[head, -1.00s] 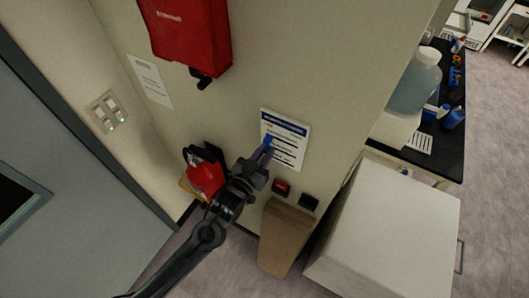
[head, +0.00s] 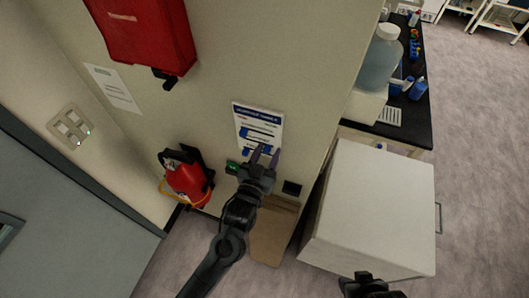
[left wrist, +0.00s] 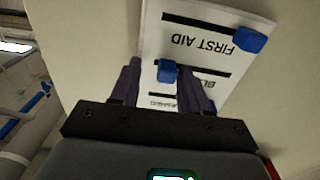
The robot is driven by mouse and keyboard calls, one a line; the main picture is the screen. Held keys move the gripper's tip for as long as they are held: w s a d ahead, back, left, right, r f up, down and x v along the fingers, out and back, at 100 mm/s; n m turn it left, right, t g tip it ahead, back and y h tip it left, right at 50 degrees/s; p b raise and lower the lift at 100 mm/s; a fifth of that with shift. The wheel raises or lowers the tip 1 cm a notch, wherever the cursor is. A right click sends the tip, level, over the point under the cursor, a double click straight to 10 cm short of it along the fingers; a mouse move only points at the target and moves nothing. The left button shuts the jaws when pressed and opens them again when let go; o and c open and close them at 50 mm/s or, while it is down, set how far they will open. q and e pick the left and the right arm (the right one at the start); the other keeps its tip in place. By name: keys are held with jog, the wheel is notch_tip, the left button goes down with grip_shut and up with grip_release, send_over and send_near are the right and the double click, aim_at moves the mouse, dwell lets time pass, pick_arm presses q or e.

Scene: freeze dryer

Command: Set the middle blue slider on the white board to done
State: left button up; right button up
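The white board (head: 260,116) hangs on the beige wall in the head view, with blue sliders on its dark slots. In the left wrist view the board (left wrist: 185,40) appears upside down, reading "FIRST AID". One blue slider (left wrist: 250,41) sits toward the right end of its slot. Another blue slider (left wrist: 168,71) shows between my left gripper's fingers (left wrist: 163,64); I cannot tell whether they touch it. My left gripper (head: 265,154) is open at the board's lower part, hiding some of it. My right gripper (head: 368,284) is at the bottom edge, its fingers unclear.
A red fire extinguisher (head: 187,182) stands left of my left arm, and a red case (head: 142,38) hangs above. A white cabinet (head: 372,210) stands at right.

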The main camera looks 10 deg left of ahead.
pick_arm(q)
jog(key=shift+s+a, duration=0.1)
jog(key=shift+a, duration=0.05)
jog(key=shift+s, duration=0.25)
jog(key=b+v, duration=0.2)
jog(key=v, duration=0.8)
jog(key=shift+b, duration=0.3)
jog(key=shift+s, duration=0.1)
jog(key=s+a+f+g+y+p, duration=0.2)
jog(key=s+a+g, duration=0.4)
jog(key=s, duration=0.3)
jog(key=s+a+f+g+y+p, duration=0.2)
jog(key=s+a+f+g+p, duration=0.2)
jog(key=s+a+g, duration=0.3)
jog(key=s+a+f, duration=0.1)
jog(key=s, duration=0.1)
jog(key=shift+s+a+n, duration=0.3)
jog(key=shift+n, duration=0.1)
